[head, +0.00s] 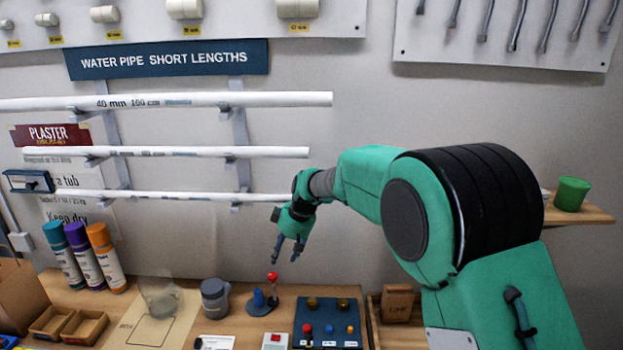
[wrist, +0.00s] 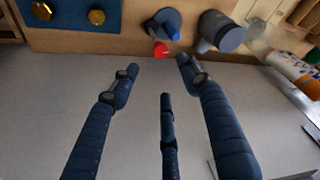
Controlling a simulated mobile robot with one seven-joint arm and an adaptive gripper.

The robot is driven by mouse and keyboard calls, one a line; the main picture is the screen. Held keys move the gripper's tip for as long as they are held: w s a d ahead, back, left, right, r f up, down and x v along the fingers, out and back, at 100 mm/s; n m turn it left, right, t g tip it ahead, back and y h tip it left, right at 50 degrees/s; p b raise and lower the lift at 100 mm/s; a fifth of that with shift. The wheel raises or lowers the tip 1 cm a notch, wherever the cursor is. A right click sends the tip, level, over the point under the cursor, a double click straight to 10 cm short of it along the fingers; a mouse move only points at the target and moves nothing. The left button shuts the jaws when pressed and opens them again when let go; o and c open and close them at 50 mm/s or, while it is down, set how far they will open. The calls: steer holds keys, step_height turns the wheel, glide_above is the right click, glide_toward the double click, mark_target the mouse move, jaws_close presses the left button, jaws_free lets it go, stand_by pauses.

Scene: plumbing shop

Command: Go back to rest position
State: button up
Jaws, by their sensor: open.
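My gripper (head: 289,248) hangs at the end of my teal arm, above the back of the workbench and in front of the wall. Its fingers point down and are spread apart. In the wrist view the dark blue fingers of my gripper (wrist: 160,85) are spread with nothing between them. A small device with a red ball knob (head: 272,276) and a blue part (head: 258,298) stands on the bench below the gripper. The red knob also shows in the wrist view (wrist: 161,50), beyond the fingertips. The gripper touches nothing that I can see.
A blue panel with knobs (head: 328,328), a grey cup-like container (head: 215,296) and a clear vessel (head: 158,297) stand on the bench. White pipes (head: 200,152) run along the wall at left. A shelf with a green cup (head: 572,193) is at right.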

steer(key=s+d+r+m+t+h, duration=0.15)
steer(key=s+d+r+m, duration=0.35)
steer(key=s+d+r, duration=1.35)
steer(key=s+d+f+m, duration=0.1)
steer(key=s+d, duration=0.3)
steer(key=s, duration=0.5)
steer(key=s+d+f+m+t+h, duration=0.1)
steer(key=s+d+m, duration=0.2)
steer(key=s, duration=0.7)
steer(key=s+d+f+m+h, duration=0.1)
steer(key=s+d+m, duration=0.1)
steer(key=s+d, duration=0.5)
steer(key=s, duration=0.2)
steer(key=shift+s+d+f, duration=0.25)
steer(key=shift+s+f, duration=0.05)
steer(key=shift+s, duration=0.1)
steer(key=shift+t, duration=0.25)
